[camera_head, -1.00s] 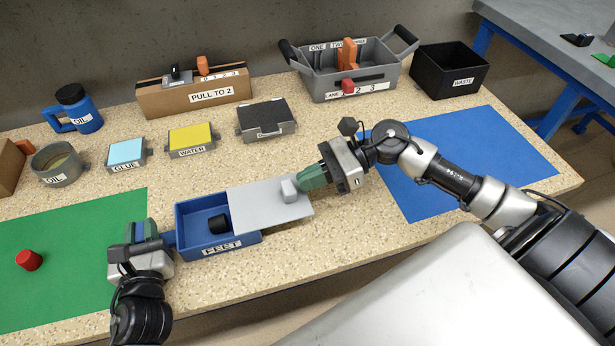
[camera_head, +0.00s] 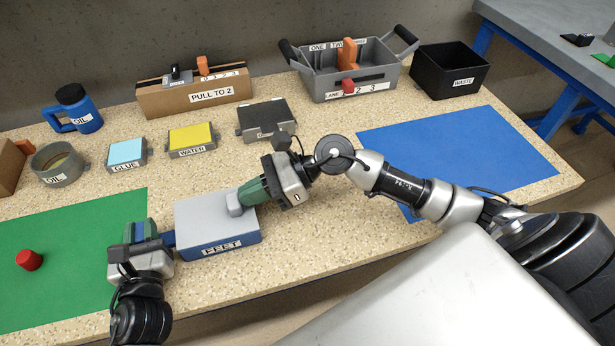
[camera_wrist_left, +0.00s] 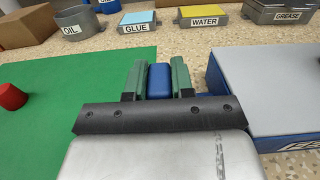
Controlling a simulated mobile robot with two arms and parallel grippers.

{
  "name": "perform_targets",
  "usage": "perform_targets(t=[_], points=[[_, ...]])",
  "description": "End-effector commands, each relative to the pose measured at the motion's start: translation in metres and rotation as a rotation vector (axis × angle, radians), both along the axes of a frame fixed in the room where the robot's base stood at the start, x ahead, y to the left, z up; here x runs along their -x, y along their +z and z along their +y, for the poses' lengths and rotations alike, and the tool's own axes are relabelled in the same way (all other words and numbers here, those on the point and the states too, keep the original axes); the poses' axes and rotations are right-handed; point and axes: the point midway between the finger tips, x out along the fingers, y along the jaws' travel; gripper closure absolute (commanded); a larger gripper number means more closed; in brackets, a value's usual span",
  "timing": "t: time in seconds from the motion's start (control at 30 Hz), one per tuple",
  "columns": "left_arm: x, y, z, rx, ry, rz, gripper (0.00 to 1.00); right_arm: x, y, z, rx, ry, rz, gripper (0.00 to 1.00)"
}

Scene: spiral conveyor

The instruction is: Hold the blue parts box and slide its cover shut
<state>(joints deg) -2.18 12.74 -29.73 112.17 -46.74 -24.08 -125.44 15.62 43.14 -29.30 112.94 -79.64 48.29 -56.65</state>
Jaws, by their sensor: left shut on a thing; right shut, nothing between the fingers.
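The blue parts box (camera_head: 226,249), labelled FEET, stands on the speckled bench. Its grey cover (camera_head: 205,217) lies over the whole top, so the inside is hidden. The box also shows at the right of the left wrist view (camera_wrist_left: 226,98). My left gripper (camera_head: 150,236) is shut on the blue handle at the box's left side; the handle (camera_wrist_left: 159,80) sits between the green fingers in the left wrist view. My right gripper (camera_head: 246,198) is shut, its green fingertips against the right side of the cover's grey knob (camera_head: 234,204).
A green mat (camera_head: 70,260) with a red cylinder (camera_head: 28,260) lies left of the box. A blue mat (camera_head: 470,150) lies right. Behind stand the glue (camera_head: 126,154), water (camera_head: 192,139) and dark-topped (camera_head: 266,119) containers. The bench's front edge is close.

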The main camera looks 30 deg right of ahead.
Motion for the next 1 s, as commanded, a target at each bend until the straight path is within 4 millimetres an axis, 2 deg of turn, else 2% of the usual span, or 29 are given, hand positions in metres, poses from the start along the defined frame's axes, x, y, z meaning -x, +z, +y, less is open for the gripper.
perform_targets(t=[0.23,0.37,0.53,0.8,1.0], points=[[0.0,0.001,-0.001,0.002,-0.002,-0.001,1.0,0.001,-0.001,-0.003,0.002,-0.002,0.002,1.0],[0.0,0.001,-0.001,0.001,-0.002,-0.002,1.0,0.003,-0.001,-0.015,0.003,-0.002,0.003,1.0],[0.0,0.001,-0.001,0.001,-0.002,-0.002,1.0,0.011,-0.001,-0.048,0.006,-0.005,0.005,1.0],[0.0,0.001,-0.001,0.001,-0.002,-0.002,1.0,0.024,0.018,-0.104,0.005,-0.003,0.005,1.0],[0.0,0.001,-0.001,0.001,-0.001,-0.002,1.0,0.03,0.026,-0.128,0.002,-0.001,0.004,1.0]])
